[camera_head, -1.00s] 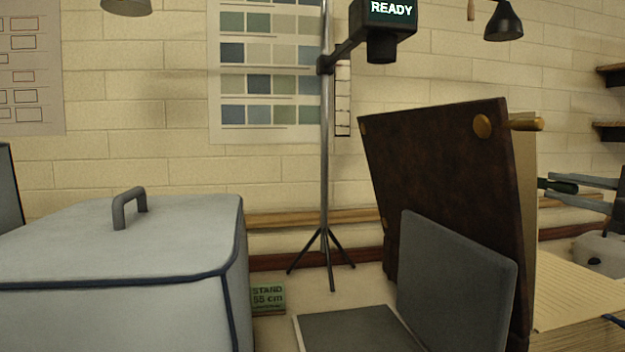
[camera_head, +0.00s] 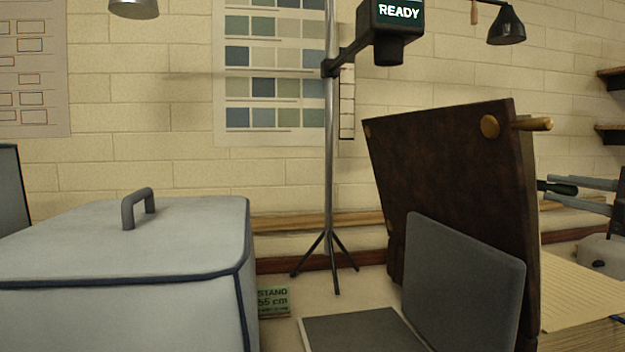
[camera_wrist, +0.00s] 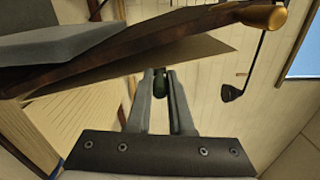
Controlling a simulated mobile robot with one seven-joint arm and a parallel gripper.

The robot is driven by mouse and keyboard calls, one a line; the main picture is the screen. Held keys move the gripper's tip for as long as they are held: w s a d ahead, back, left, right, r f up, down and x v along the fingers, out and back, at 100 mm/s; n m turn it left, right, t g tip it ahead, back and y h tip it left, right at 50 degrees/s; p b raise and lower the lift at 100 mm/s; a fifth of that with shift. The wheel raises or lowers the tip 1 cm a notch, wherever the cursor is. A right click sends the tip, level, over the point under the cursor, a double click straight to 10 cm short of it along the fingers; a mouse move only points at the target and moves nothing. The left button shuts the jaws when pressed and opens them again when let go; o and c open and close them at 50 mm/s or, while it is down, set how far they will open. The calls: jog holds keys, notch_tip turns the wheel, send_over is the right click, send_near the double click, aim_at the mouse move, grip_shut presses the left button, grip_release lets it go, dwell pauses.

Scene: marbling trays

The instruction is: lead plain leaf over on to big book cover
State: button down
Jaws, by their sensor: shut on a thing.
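The big book cover (camera_head: 450,180) is a dark brown board with brass corner studs, standing tilted right of centre; it also fills the upper left of the wrist view (camera_wrist: 130,42). The plain leaf, a thin tan sheet, shows beside the cover in the wrist view (camera_wrist: 165,58); the cover hides it in the head view. My gripper (camera_head: 556,187), at the far right beyond the cover's edge, is shut on a small dark green piece (camera_wrist: 160,86). I cannot tell how this piece joins the leaf.
A grey hinged panel (camera_head: 465,285) stands open before the cover. A pale blue box with a handle (camera_head: 110,240) is at left. A tripod stand (camera_head: 330,150) rises between them. A brass peg (camera_head: 534,124) sticks out of the cover's top. A ribbed tan surface (camera_head: 580,285) lies right.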

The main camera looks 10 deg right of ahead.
jog(key=shift+f, duration=0.1)
jog(key=c, duration=0.8)
grip_release()
